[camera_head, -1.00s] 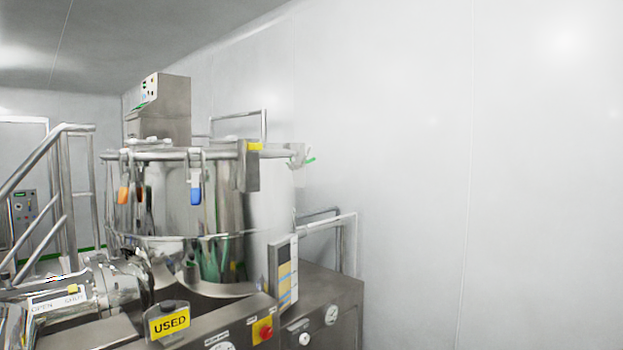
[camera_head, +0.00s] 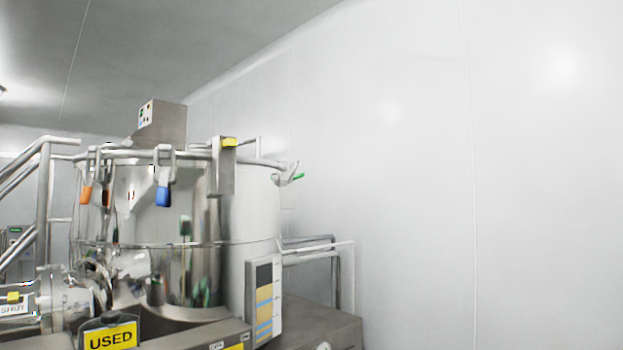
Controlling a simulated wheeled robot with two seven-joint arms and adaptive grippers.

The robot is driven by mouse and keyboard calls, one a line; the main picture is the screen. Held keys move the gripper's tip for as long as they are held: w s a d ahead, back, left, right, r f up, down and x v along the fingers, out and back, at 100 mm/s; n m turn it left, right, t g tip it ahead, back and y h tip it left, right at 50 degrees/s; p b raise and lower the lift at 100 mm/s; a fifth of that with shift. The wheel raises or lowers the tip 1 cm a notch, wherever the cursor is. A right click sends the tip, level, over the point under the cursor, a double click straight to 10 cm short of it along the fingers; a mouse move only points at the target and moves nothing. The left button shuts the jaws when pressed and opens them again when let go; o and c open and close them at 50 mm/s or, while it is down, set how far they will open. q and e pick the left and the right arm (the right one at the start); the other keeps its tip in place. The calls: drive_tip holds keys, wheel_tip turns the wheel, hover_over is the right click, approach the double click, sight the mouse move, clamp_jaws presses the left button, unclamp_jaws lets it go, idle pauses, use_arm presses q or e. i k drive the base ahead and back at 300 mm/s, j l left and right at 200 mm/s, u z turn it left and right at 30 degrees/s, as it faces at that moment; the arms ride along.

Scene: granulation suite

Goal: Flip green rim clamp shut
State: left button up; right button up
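The green rim clamp (camera_head: 297,177) is at the right side of the steel bowl's rim. Its green-tipped lever sticks out to the right, away from the bowl wall, rather than hanging down. The steel bowl (camera_head: 235,205) stands left of centre. An orange-handled clamp (camera_head: 86,194) and a blue-handled clamp (camera_head: 163,195) hang down against the front of the bowl. Neither of my grippers shows in the view.
A yellow USED sign (camera_head: 111,338) stands at the lower left. A panel with coloured strips (camera_head: 264,300) stands before the bowl. Steel railings (camera_head: 45,195) are at the left, and another railing (camera_head: 335,248) is behind right. The white wall (camera_head: 400,180) bounds the right.

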sight(300, 177)
drive_tip(key=i+l+u, duration=0.9)
drive_tip(key=l, duration=0.2)
drive_tip(key=u, duration=0.45)
